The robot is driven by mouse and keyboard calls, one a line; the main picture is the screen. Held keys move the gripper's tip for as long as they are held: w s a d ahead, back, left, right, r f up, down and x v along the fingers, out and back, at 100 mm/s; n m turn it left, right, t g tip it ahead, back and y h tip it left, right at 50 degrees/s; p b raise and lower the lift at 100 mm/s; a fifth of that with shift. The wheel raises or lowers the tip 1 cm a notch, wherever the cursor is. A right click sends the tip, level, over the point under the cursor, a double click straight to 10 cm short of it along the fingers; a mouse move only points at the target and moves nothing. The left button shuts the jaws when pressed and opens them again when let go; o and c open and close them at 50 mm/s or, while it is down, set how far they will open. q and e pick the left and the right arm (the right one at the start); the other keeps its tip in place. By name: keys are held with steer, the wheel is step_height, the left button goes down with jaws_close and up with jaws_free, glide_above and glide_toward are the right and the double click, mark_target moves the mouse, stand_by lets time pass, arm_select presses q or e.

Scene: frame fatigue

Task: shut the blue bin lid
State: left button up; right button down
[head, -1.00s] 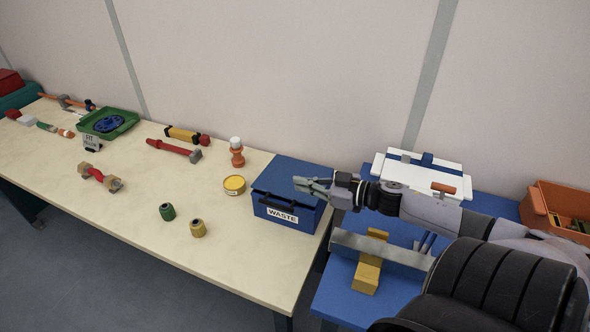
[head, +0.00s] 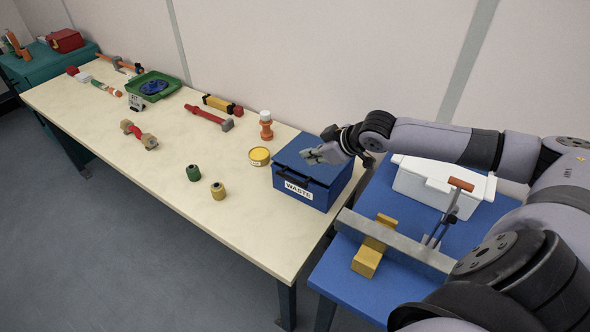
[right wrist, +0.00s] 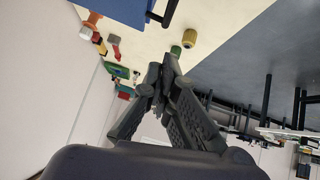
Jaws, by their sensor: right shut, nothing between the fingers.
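The blue bin (head: 325,190) with a WASTE label and a black front handle stands at the right end of the cream workbench. Its blue lid (head: 296,160) lies down over the top, looking flat or nearly so. I cannot tell whether a thin gap is left at the front edge. My right gripper (head: 311,156) is shut and empty, above the lid and covering part of it. It also shows in the right wrist view (right wrist: 166,66), with a blue part of the bin (right wrist: 165,11) at the top edge. My left gripper is not in view.
A yellow tin (head: 259,157), an orange bottle (head: 266,126) and green (head: 193,173) and yellow (head: 217,191) spools stand left of the bin. To its right, a blue table (head: 335,290) holds a white box (head: 420,186) and a metal bar (head: 400,243). A wall runs behind.

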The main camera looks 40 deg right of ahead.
steer(key=p, duration=0.2)
glide_above(289, 179)
steer(key=s, duration=0.1)
steer(key=f, duration=0.6)
steer(key=shift+d+f, duration=0.2)
steer(key=shift+d, duration=0.05)
steer(key=shift+d+f, duration=0.2)
steer(key=shift+f, duration=1.05)
steer(key=shift+d+f+p, duration=0.1)
steer(key=shift+f+p, duration=0.2)
steer(key=shift+f, duration=0.35)
steer(key=shift+s+a+f+b, duration=0.15)
steer(key=shift+f+b, duration=0.25)
steer(key=shift+f, duration=0.35)
steer(key=shift+s+a+f+b, duration=0.15)
steer(key=shift+f+b, duration=0.25)
steer(key=shift+f, duration=0.35)
steer(key=shift+r, duration=0.2)
